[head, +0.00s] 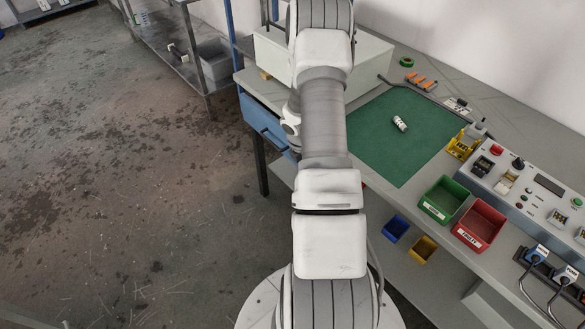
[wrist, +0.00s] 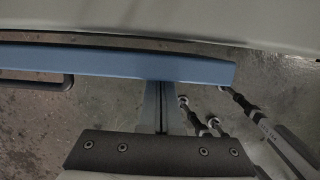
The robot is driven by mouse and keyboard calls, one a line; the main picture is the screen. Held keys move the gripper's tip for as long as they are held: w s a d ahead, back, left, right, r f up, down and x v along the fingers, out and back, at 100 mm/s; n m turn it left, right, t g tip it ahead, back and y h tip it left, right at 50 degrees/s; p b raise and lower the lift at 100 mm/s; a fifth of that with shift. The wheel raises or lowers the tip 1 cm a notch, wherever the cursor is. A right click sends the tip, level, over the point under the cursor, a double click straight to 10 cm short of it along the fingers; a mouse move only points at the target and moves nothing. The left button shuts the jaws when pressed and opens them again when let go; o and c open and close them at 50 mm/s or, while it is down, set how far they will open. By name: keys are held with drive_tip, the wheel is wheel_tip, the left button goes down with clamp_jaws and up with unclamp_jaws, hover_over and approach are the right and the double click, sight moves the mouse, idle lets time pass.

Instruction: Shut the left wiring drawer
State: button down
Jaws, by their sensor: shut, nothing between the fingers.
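The blue drawer front (head: 262,118) is under the left end of the workbench in the head view, with a dark bar handle on its face. My arm hides its right part. In the wrist view the blue drawer front (wrist: 110,63) runs across the upper part, with its dark handle (wrist: 40,82) at the left. A narrow dark gap shows between it and the pale bench edge. My gripper (wrist: 161,84) is shut and empty, its fingertips at the drawer front near its right end. I cannot tell whether they touch. The gripper is hidden in the head view.
The workbench holds a green mat (head: 398,150) with a small white part (head: 400,123), a green bin (head: 443,200), a red bin (head: 480,222) and a control panel. A metal shelf (head: 185,62) stands at the back left. The floor left of the bench is clear.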

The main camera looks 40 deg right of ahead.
drive_tip(key=shift+d+p, duration=0.55)
drive_tip(key=shift+d, duration=1.05)
